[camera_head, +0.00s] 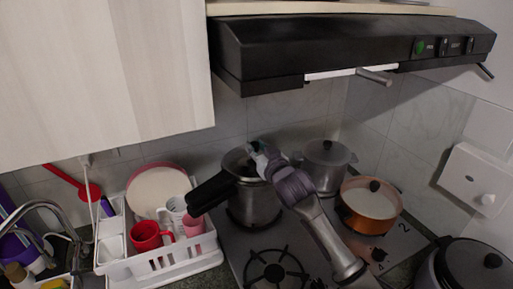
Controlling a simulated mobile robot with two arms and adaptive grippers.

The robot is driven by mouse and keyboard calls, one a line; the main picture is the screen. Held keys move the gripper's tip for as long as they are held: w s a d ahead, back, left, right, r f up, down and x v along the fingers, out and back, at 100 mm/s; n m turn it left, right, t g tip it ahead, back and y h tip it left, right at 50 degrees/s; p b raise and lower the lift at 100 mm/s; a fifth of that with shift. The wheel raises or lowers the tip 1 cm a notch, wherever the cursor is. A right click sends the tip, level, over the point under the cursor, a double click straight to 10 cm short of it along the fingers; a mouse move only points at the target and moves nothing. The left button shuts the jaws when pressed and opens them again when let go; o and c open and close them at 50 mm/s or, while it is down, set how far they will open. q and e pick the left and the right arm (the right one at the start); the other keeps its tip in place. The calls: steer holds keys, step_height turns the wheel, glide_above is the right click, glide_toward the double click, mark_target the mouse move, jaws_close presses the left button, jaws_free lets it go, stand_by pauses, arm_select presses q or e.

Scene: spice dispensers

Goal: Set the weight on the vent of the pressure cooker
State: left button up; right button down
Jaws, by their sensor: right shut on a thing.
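The pressure cooker (262,205) is a steel pot with a long black handle (211,192) pointing to the lower left. It stands on the hob at the back left. My right gripper (256,150) reaches in from the lower right and is at the top of the cooker's lid. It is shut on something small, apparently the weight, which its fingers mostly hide. The vent is hidden behind the gripper, so I cannot tell whether the weight touches it. My left gripper is not in view.
A lidded steel pot (325,178) stands right of the cooker, with a copper pan (368,222) nearer. A white dish rack (160,272) with red mugs and a plate is at left. A black range hood (320,45) hangs above. The front left burner (277,273) is bare.

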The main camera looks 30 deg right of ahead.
steer(key=shift+f, duration=0.1)
steer(key=c, duration=0.8)
jaws_free()
steer(key=s, duration=1.2)
steer(key=shift+a+r, duration=0.3)
steer(key=shift+a, duration=0.1)
